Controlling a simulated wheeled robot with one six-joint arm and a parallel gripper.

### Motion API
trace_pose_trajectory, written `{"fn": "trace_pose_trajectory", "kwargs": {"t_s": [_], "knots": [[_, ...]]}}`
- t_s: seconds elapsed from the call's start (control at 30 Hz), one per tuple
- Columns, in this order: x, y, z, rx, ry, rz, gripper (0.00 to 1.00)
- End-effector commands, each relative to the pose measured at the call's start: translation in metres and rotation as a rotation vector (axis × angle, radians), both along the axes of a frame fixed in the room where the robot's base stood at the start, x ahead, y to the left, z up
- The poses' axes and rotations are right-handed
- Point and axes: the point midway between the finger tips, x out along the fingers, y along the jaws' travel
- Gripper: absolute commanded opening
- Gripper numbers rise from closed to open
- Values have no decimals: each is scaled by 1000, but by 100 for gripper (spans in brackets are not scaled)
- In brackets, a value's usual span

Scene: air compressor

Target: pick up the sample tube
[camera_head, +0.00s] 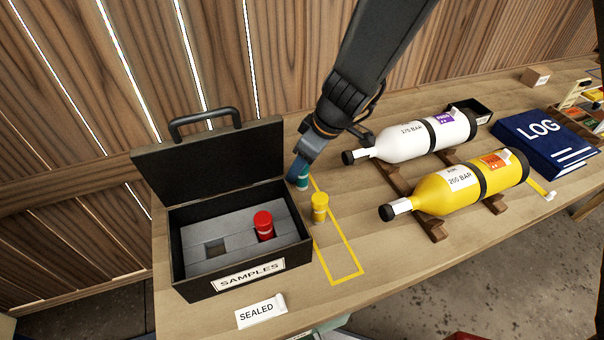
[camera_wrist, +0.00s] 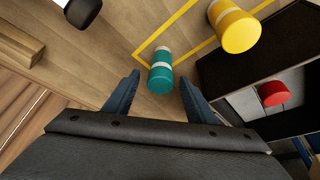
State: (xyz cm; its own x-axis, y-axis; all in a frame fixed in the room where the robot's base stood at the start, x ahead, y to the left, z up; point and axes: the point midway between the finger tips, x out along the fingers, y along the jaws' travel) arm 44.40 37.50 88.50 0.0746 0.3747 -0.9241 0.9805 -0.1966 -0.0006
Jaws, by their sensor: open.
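Three capped sample tubes are in view. A teal tube (camera_wrist: 160,76) stands on the table by a yellow tape corner; in the head view only part of this teal tube (camera_head: 302,183) shows beside my gripper. A yellow tube (camera_head: 320,207) stands on the table near the tape outline, right of the case, and shows in the wrist view too (camera_wrist: 236,27). A red tube (camera_head: 264,225) sits in the grey foam of the case. My gripper (camera_wrist: 157,88) is open, with its blue fingers on either side of the teal tube. Whether they touch it cannot be told.
The open black SAMPLES case (camera_head: 243,272) stands left, its lid (camera_head: 210,165) raised behind. One foam slot (camera_head: 215,249) is empty. A white cylinder (camera_head: 425,135) and a yellow cylinder (camera_head: 460,185) lie on wooden cradles right. A SEALED label (camera_head: 261,311) lies in front.

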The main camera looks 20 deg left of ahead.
Motion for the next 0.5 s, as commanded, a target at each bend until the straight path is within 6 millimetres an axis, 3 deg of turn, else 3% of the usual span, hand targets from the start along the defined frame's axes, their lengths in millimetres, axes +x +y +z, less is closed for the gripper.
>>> {"fn": "trace_pose_trajectory", "kwargs": {"t_s": [0.23, 0.5], "knots": [[0, 1, -1, 0, -1, 0, 51], [0, 1, -1, 0, 0, 0, 7]]}}
